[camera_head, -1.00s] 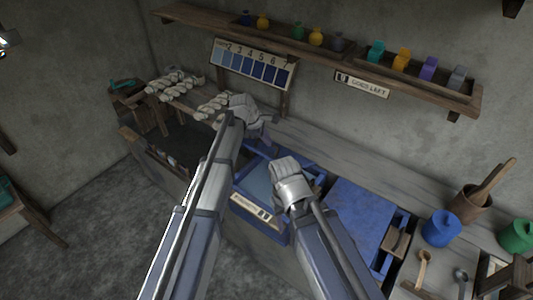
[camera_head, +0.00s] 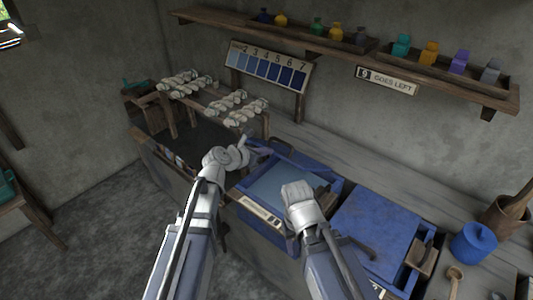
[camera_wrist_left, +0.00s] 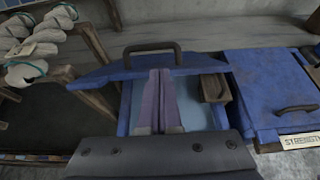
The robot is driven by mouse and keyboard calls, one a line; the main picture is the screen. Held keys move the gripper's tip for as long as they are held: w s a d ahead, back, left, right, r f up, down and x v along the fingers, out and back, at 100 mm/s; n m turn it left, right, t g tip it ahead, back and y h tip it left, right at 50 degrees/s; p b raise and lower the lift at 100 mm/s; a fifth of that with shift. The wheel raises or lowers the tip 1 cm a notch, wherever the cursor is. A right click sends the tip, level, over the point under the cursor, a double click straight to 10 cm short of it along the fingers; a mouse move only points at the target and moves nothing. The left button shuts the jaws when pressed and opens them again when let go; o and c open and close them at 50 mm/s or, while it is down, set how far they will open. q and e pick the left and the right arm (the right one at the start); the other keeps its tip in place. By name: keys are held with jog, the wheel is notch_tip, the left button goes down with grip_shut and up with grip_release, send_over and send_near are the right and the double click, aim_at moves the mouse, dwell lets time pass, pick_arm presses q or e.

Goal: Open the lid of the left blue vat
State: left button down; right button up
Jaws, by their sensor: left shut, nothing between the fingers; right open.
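The left blue vat (camera_head: 262,222) has a label on its front, and its pale blue inside shows in the head view. In the left wrist view its blue lid (camera_wrist_left: 105,75), with a dark handle (camera_wrist_left: 152,46), is raised at the back and seen nearly edge-on. My left gripper (camera_head: 250,156) is at the vat's left side; in the left wrist view its fingers (camera_wrist_left: 160,78) are together and empty in front of the lid. Whether they touch it I cannot tell. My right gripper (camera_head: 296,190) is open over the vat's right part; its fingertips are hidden.
The right blue vat (camera_head: 375,225) is covered by its lid. White yarn skeins (camera_head: 235,105) hang on a rack to the left. A blue pot (camera_head: 473,243) stands right on the bench. A shelf of bottles (camera_head: 350,55) runs along the wall.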

aim_at(279, 153)
pick_arm(q)
jog(key=b+x, duration=0.3)
jog(key=x, duration=0.5)
jog(key=shift+w+f, duration=0.15)
pick_arm(e)
notch_tip(279, 153, down, 4)
jog(key=shift+r, duration=0.15)
